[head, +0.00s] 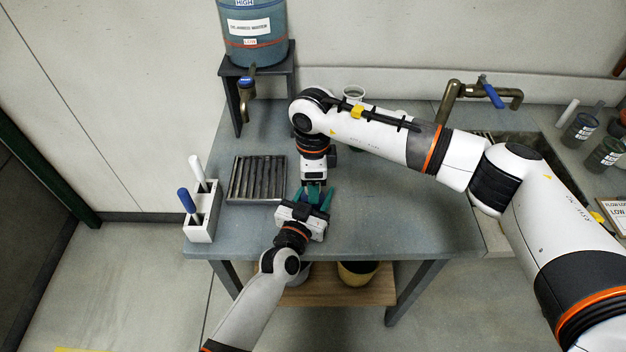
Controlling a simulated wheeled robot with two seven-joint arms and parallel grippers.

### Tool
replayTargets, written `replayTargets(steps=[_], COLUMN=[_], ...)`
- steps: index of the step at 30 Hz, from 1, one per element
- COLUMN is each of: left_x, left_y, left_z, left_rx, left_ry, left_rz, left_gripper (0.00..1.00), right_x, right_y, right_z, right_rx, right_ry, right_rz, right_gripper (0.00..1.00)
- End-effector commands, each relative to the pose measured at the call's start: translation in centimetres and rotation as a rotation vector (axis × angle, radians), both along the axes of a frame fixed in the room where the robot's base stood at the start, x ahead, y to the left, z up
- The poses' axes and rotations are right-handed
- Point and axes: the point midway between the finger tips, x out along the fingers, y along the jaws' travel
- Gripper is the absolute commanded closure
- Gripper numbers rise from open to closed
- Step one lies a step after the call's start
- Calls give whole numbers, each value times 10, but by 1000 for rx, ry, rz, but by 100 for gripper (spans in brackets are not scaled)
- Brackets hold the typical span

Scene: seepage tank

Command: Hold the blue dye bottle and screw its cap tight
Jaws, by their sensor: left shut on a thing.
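My right gripper (314,183) points straight down from above, right at the left gripper's fingers, where the cap would be. I cannot make out the cap, or whether the right gripper's jaws are open or shut.
A ribbed dark tray (257,179) lies left of the grippers. A white holder (203,222) with a blue-handled and a white-handled tool stands at the table's left edge. A tank (253,35) on a stand is behind. The table's right front (420,220) is clear.

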Motion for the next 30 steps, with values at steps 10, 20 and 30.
replayTargets(steps=[10,20,30], left_x=[0,0,0], left_y=[0,0,0], left_z=[0,0,0], left_rx=[1,1,1], left_ry=[1,1,1], left_rz=[0,0,0], left_gripper=[100,100,100], right_x=[1,1,0], right_y=[0,0,0], right_z=[17,86,119], right_rx=[1,1,0], right_ry=[-2,-4,0], right_rz=[0,1,1], right_gripper=[45,45,45])
